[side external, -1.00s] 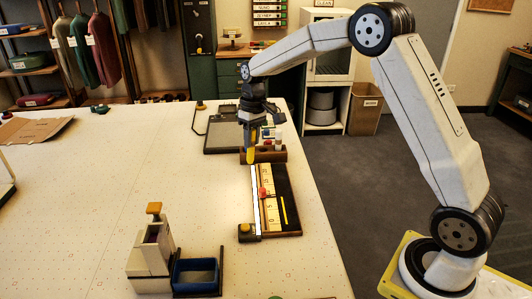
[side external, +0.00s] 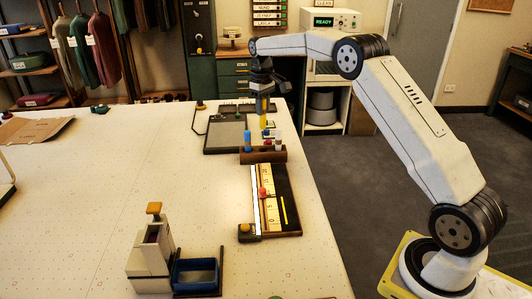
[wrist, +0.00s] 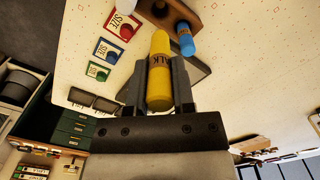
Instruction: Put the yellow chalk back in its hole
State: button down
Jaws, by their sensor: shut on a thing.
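My gripper (side external: 262,98) is shut on the yellow chalk (side external: 263,115), which hangs roughly upright. In the wrist view the yellow chalk (wrist: 160,72) sits between the two fingers (wrist: 158,85), with dark lettering on its side. The brown wooden chalk holder (side external: 263,156) stands on the table, and the chalk shows above and behind it in the side view, apart from it. A blue chalk (side external: 248,141) stands at the holder's left and a white chalk (side external: 278,137) at its right. The wrist view shows a dark hole (wrist: 160,8) in the holder between them.
A ruler board (side external: 270,205) with a red slider lies in front of the holder. A dark grey board (side external: 225,136) lies behind it. Small coloured size buttons sit near the table's right edge. A grey device with a blue tray (side external: 195,275) stands at front. The left tabletop is mostly clear.

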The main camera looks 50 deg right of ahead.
aim_at(263, 126)
jog(key=shift+f, duration=0.2)
jog(key=shift+f, duration=2.75)
jog(key=shift+f, duration=2.25)
dwell(2.8)
